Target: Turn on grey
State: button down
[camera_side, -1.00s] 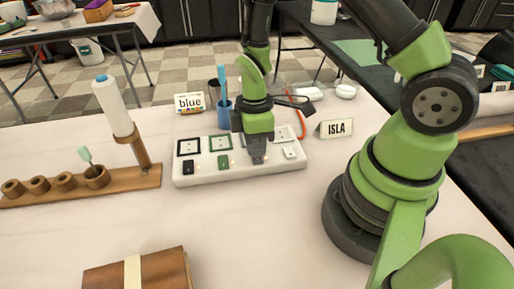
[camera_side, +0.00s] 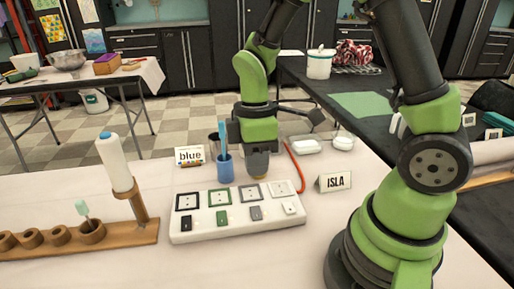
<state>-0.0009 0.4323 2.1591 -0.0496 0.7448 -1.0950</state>
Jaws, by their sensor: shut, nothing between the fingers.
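A white power strip (camera_side: 180,233) lies on the table with a row of sockets, framed in black, green, grey and white. In front of each socket is a switch of matching colour: black (camera_side: 186,223), green (camera_side: 222,218), grey (camera_side: 255,213) and white (camera_side: 290,208). Whether the grey switch is on is too small to tell. My gripper (camera_side: 258,173) is shut and empty. It points down, above the strip's back edge in the picture and near the grey socket (camera_side: 250,192), apart from the switches.
A blue cup (camera_side: 225,171) with a brush stands close left of my gripper. A "blue" sign (camera_side: 189,156) is behind the strip, an "ISLA" sign (camera_side: 335,181) to its right. A wooden rack (camera_side: 130,232) with a white bottle stands left. Front table is clear.

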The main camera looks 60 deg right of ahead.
jog(key=shift+s+a+r, duration=0.15)
jog(key=shift+r, duration=1.5)
